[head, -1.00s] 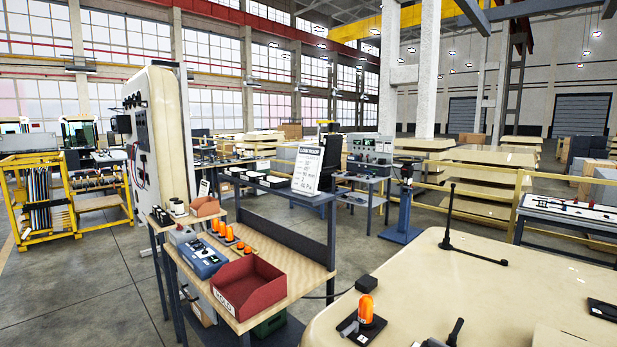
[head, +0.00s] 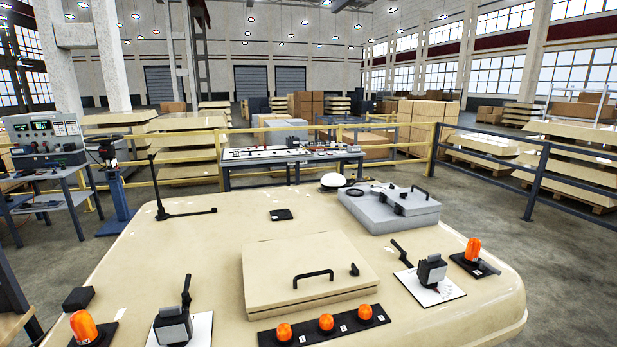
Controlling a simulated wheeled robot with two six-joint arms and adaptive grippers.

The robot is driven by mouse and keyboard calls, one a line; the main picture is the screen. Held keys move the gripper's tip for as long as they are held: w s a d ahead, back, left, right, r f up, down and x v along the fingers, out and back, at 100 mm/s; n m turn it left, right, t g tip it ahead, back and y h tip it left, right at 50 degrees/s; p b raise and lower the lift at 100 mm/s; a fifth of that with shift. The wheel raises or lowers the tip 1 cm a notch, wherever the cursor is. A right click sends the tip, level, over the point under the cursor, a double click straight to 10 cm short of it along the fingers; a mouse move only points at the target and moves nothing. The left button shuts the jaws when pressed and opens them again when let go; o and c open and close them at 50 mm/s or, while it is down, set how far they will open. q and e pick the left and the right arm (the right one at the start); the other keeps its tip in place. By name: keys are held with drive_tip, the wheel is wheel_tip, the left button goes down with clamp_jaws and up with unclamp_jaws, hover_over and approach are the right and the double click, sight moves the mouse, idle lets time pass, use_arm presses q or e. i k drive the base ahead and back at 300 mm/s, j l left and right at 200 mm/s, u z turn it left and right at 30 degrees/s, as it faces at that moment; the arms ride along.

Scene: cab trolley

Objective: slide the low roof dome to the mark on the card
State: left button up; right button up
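A low white dome with a dark green lower edge (head: 333,181) shows at the far edge of the cream roof panel (head: 215,245), left of a grey case. I cannot tell what it rests on. A white card (head: 447,294) with small red marks lies at the right under a grey and black lever unit (head: 431,270). A second white card (head: 203,330) lies at the front left under a similar unit (head: 173,325). I cannot tell which card bears the mark. Neither of my grippers is in view.
A cream hatch with a black handle (head: 306,270) fills the middle. The grey case (head: 390,207) stands behind it. Several orange lamps, including a tall one (head: 473,249), stand along the front and right. A black rod stand (head: 163,208) is at the left. The roof's left part is mostly clear.

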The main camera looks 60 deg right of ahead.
sight(330, 181)
drive_tip(key=z, duration=2.2)
